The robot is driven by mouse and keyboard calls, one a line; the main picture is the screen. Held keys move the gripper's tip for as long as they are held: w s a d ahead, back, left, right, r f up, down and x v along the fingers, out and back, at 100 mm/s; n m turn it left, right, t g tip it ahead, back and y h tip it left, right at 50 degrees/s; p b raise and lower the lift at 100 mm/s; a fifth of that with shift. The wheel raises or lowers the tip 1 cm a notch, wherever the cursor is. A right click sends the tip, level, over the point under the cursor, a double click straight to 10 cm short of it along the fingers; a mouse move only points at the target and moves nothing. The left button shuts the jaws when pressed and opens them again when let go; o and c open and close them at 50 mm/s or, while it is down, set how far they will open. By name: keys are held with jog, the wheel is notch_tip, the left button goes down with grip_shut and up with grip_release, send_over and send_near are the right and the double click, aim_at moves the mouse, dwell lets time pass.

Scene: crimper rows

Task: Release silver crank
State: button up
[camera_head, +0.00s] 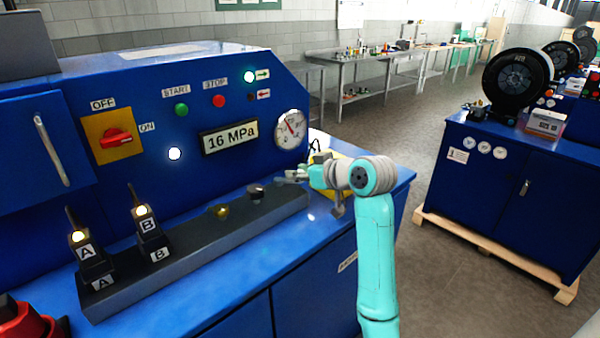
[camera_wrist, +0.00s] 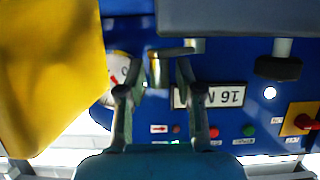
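The silver crank (camera_head: 256,190) stands on the dark grey rail (camera_head: 190,262) in front of the blue machine. In the wrist view, the silver crank (camera_wrist: 178,51) shows a flat arm and a short upright handle. My gripper (camera_wrist: 160,68) has one finger on each side of that handle, with a visible gap to both fingers, so it is open. In the head view my gripper (camera_head: 282,178) is at the right end of the rail, just right of the crank. The exact finger gap is too small to tell there.
A gold knob (camera_head: 220,211) and two levers, A (camera_head: 88,255) and B (camera_head: 146,228), stand left of the crank on the rail. The pressure gauge (camera_head: 290,129) is close behind my gripper. A yellow object (camera_wrist: 50,70) fills the wrist view's left side.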

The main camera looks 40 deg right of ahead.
grip_shut()
jog(key=shift+s+a+m+g+h, duration=0.2)
jog(key=shift+a+m+h, duration=0.2)
jog(key=shift+m+h, duration=0.35)
jog(key=shift+s+a+m+g+h, duration=0.1)
jog(key=shift+s+a+m+h, duration=0.2)
jog(key=shift+m+h, duration=0.45)
jog(key=m+h, duration=0.1)
jog(key=a+m+g+h, duration=0.1)
jog(key=m+h, duration=0.1)
jog(key=h, duration=0.1)
jog(key=shift+s+a, duration=0.2)
jog(key=shift+a, duration=0.15)
jog(key=m+g+h, duration=0.1)
jog(key=a+m+g+h, duration=0.1)
jog(key=m+g+h, duration=0.1)
jog(key=shift+a+m, duration=0.25)
jog(key=shift+m, duration=0.05)
jog(key=shift+a+m+g+h, duration=0.3)
jog(key=shift+m+g+h, duration=0.2)
jog(key=shift+m+g, duration=0.2)
jog(key=shift+a+m+g+h, duration=0.25)
jog(key=shift+m+g+h, duration=0.25)
jog(key=shift+m+g, duration=0.15)
